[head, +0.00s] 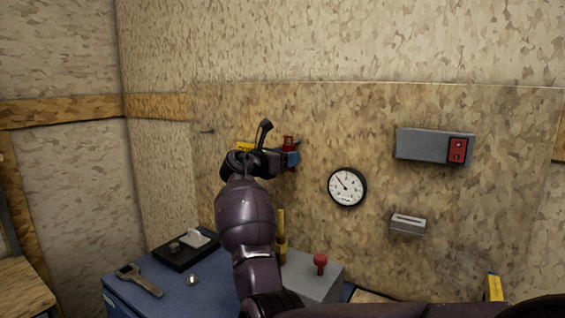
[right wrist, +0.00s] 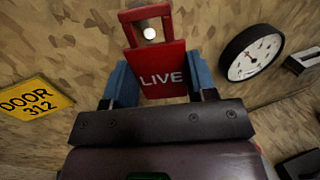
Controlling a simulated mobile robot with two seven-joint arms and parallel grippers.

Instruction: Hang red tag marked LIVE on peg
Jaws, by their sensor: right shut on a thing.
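My right gripper (head: 289,158) is in front of the wall board, with its blue fingers shut on the red tag (head: 288,141). In the right wrist view the tag (right wrist: 162,80) reads LIVE and sits between both fingers (right wrist: 161,88). Its top end has a hole with a pale round spot in it; I cannot tell whether that is a peg end. A small dark peg (head: 207,131) sticks out of the board at the left, apart from the tag. The area behind the tag is partly hidden. My left gripper is not in view.
A yellow DOOR 312 sign (right wrist: 36,103) is on the board beside the gripper. A round gauge (head: 347,187), a grey box with a red switch (head: 420,145) and a small slotted box (head: 408,224) are to the right.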

